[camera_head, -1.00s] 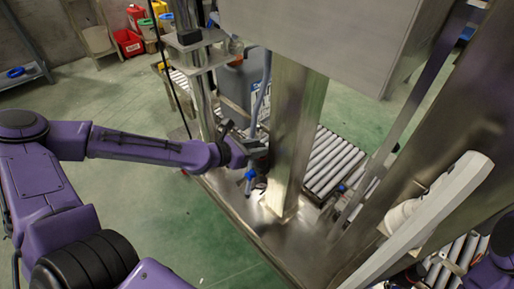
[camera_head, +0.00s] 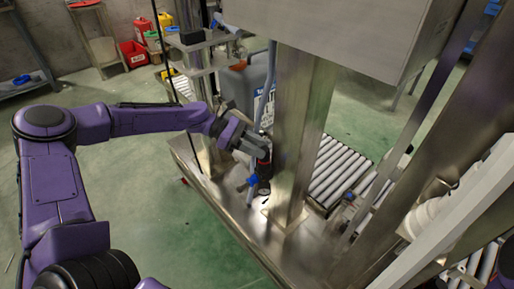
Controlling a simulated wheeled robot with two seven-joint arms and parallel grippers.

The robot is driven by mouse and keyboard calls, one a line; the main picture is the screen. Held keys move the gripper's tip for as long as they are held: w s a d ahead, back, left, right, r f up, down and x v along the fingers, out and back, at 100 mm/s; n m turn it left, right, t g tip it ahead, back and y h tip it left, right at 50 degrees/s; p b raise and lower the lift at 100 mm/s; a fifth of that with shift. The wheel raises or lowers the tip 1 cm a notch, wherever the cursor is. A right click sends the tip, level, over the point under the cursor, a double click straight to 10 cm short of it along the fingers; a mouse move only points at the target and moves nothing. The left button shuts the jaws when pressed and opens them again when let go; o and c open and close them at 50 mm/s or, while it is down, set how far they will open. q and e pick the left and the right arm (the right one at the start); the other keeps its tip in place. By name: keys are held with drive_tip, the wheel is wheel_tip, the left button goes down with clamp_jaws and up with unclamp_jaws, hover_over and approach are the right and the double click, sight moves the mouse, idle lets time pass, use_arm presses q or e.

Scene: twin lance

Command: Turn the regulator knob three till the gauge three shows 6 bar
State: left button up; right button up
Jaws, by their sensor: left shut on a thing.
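My left arm comes in from the left, and its grey left gripper (camera_head: 257,151) is at the top of a small dark regulator (camera_head: 264,171) beside the steel post. The gripper is shut on the regulator's knob, which the fingers mostly hide. A blue fitting (camera_head: 250,183) sticks out at the regulator's lower left. A small dark round part, perhaps the gauge (camera_head: 264,189), sits low on it; its face and reading are too small to make out. I cannot read any number on the regulator. My right gripper is not in view; only a bit of purple arm shows at lower right.
A thick steel post (camera_head: 303,130) stands just right of the gripper, under a large steel box (camera_head: 340,35). A grey-blue hose (camera_head: 267,85) runs close behind the gripper. A grey canister (camera_head: 240,82) and a roller conveyor (camera_head: 335,170) lie behind. Green floor is open at left.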

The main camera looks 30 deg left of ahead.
use_arm(q)
drive_tip(key=shift+m+g, duration=0.5)
drive_tip(key=shift+g, duration=0.1)
drive_tip(key=o, duration=0.8)
drive_tip(key=shift+a+r, duration=0.2)
drive_tip(key=shift+a, duration=0.15)
drive_tip(key=shift+p+v, duration=1.35)
drive_tip(key=shift+v, duration=3.55)
